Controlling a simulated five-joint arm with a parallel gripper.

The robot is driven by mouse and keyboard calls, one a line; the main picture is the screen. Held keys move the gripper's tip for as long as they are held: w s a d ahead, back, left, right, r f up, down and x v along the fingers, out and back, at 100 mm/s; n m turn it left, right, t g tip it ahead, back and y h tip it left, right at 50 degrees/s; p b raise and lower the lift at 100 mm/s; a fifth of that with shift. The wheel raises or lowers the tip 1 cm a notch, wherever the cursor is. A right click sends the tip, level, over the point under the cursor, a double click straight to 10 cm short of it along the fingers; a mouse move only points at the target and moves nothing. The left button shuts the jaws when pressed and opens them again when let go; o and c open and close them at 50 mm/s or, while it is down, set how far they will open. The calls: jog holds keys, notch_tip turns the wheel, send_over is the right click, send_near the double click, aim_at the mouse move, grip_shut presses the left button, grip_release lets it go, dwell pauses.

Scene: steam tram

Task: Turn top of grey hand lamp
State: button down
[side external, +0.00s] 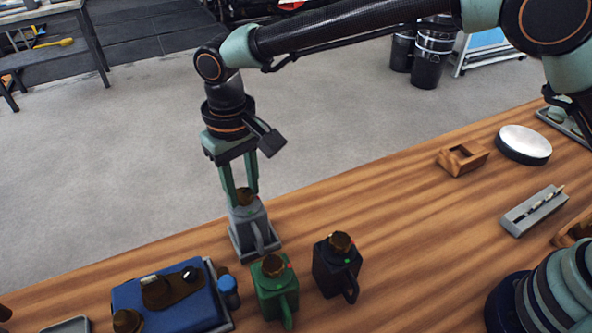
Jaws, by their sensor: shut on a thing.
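The grey hand lamp (251,228) stands upright near the far edge of the wooden table. It has a square base, a handle on its near side and a brown round top (245,197). My gripper (242,194) points straight down over the lamp. Its two greenish fingers are shut on the brown top, one on each side. How the top is turned relative to the lamp body cannot be made out.
A green hand lamp (274,285) and a black hand lamp (336,266) stand close in front of the grey one. A blue case (200,308) lies at the left, with a blue-capped bottle (229,291) beside it.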

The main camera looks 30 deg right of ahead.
aim_at(243, 193)
jog(key=n, duration=0.5)
jog(key=shift+n, duration=0.3)
jog(key=shift+r, duration=0.1)
dwell(0.3)
jog(key=c, duration=0.5)
grip_release()
notch_tip(243, 193, up, 12)
